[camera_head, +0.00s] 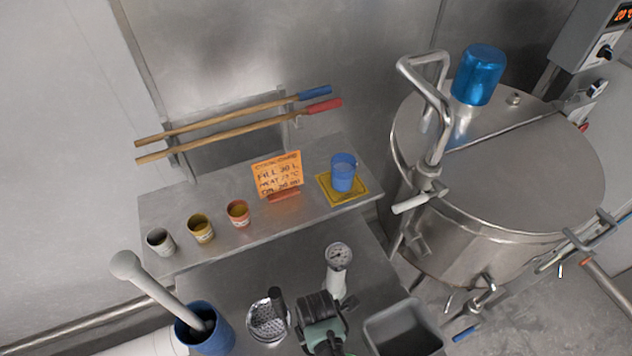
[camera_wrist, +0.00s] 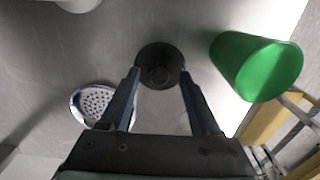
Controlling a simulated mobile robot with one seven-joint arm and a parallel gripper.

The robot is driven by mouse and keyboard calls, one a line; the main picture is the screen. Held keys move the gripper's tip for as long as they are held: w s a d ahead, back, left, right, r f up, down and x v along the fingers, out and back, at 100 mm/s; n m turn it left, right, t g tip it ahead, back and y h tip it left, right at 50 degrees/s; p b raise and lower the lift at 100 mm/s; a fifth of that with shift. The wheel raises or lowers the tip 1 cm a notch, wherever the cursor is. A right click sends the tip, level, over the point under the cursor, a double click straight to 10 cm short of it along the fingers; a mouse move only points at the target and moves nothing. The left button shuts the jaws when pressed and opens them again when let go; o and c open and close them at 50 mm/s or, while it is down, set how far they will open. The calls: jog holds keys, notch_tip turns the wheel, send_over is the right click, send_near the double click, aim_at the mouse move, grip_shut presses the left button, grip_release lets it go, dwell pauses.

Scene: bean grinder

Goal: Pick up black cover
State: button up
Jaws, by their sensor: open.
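The black cover (camera_wrist: 160,58) is a dark round piece with rings on its top, on the grey metal surface in the upper middle of the wrist view. My gripper (camera_wrist: 161,74) is open, its two fingers apart on the left and right of the cover's near edge. The fingers show no clear grip on it, and the height gap cannot be judged. In the head view my gripper (camera_head: 318,308) is low over the front metal table. I cannot clearly pick out the cover in that view.
A perforated metal piece (camera_wrist: 94,101) lies left of the cover, close to my left finger. A green cup (camera_wrist: 262,66) is to the right. In the head view, a gauge on a white body (camera_head: 337,268), a grey bin (camera_head: 402,326) and a blue container (camera_head: 206,333) stand nearby.

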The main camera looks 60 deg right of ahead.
jog(key=shift+f, duration=0.1)
grip_shut()
dwell(0.6)
